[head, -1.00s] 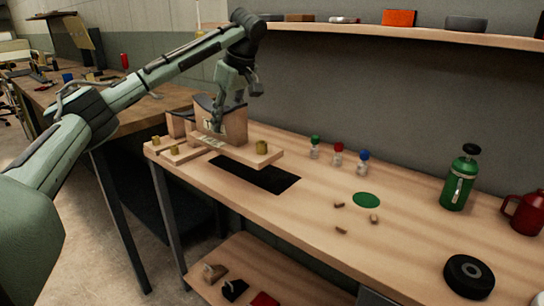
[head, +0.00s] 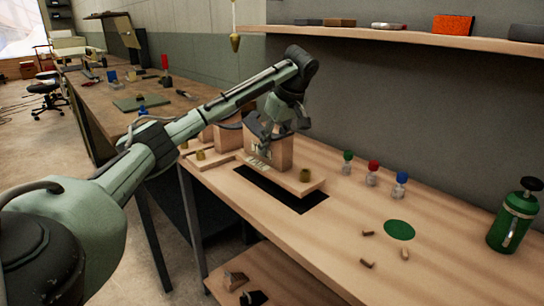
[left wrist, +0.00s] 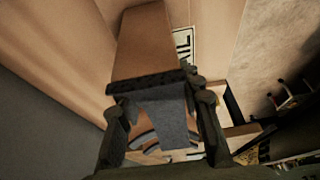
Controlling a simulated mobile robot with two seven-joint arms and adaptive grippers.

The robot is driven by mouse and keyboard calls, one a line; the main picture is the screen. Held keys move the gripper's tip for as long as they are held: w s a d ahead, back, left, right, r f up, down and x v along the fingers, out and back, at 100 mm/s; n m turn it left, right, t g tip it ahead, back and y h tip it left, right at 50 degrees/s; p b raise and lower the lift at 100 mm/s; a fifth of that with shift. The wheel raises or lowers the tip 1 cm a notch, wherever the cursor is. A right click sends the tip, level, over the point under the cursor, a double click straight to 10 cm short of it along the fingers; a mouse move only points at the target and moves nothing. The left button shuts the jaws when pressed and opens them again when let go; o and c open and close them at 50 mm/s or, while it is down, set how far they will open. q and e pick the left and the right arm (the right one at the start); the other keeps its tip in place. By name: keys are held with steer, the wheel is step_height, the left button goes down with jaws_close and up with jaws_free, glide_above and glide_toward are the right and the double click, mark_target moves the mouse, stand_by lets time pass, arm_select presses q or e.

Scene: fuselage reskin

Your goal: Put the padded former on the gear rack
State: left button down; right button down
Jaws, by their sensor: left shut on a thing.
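A light wooden former (head: 270,148) stands at the back left of the bench, at a long wooden plank with a TAIL label (head: 258,165). My left gripper (head: 275,128) is over the former's top, shut on it. In the left wrist view, my left gripper's fingers (left wrist: 160,118) sit on either side of a dark grey pad (left wrist: 178,122), with a wooden face (left wrist: 145,45) beyond. Whether the former touches the plank is unclear. No gear rack can be clearly told. My right gripper is not in view.
Small bottles with green, red and blue (head: 401,180) tops, a green disc (head: 399,230), wooden pegs and a green flask (head: 514,218) are to the right. A shelf (head: 420,38) runs above.

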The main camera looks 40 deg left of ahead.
mark_target(281, 131)
arm_select(q)
step_height(281, 131, down, 3)
steer(key=shift+f, duration=0.15)
steer(key=c, duration=1)
jaws_free()
steer(key=v, duration=1.2)
